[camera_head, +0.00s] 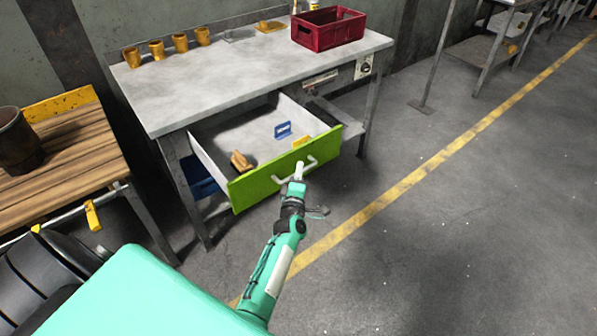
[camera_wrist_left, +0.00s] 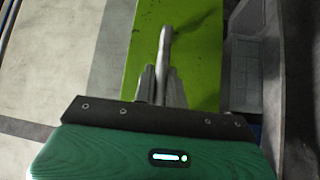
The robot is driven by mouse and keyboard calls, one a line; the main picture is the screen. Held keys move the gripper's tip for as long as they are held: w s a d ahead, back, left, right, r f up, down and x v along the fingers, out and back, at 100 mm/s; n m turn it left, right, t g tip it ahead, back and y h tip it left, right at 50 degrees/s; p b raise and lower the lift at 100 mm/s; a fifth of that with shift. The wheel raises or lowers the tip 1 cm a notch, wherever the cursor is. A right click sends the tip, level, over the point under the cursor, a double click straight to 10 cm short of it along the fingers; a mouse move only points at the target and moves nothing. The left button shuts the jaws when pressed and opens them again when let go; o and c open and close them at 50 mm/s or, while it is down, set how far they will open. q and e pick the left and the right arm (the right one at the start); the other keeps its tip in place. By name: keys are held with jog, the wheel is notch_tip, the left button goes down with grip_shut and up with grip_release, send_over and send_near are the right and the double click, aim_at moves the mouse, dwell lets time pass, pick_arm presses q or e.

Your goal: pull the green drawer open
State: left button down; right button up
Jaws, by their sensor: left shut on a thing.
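The green drawer front (camera_head: 262,184) is pulled well out from under the grey workbench, and its inside shows. A blue item (camera_head: 283,129), a brown item (camera_head: 240,160) and a yellow item (camera_head: 301,141) lie in it. The pale handle (camera_head: 311,163) is on the front face. My left gripper (camera_head: 297,172) is at the handle, shut on it. In the left wrist view the fingers (camera_wrist_left: 161,88) close around the handle bar (camera_wrist_left: 166,45) before the green front (camera_wrist_left: 200,60). My right gripper is not in view.
The workbench (camera_head: 240,75) carries a red crate (camera_head: 328,27) and several brass cups (camera_head: 157,49). A wooden-topped table (camera_head: 70,155) with a dark bucket (camera_head: 17,140) stands at the left. The floor at the right, with a yellow line (camera_head: 430,165), is clear.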

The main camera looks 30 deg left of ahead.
pick_arm(q)
jog(key=c, duration=1.5)
grip_release()
jog(key=shift+o, duration=0.2)
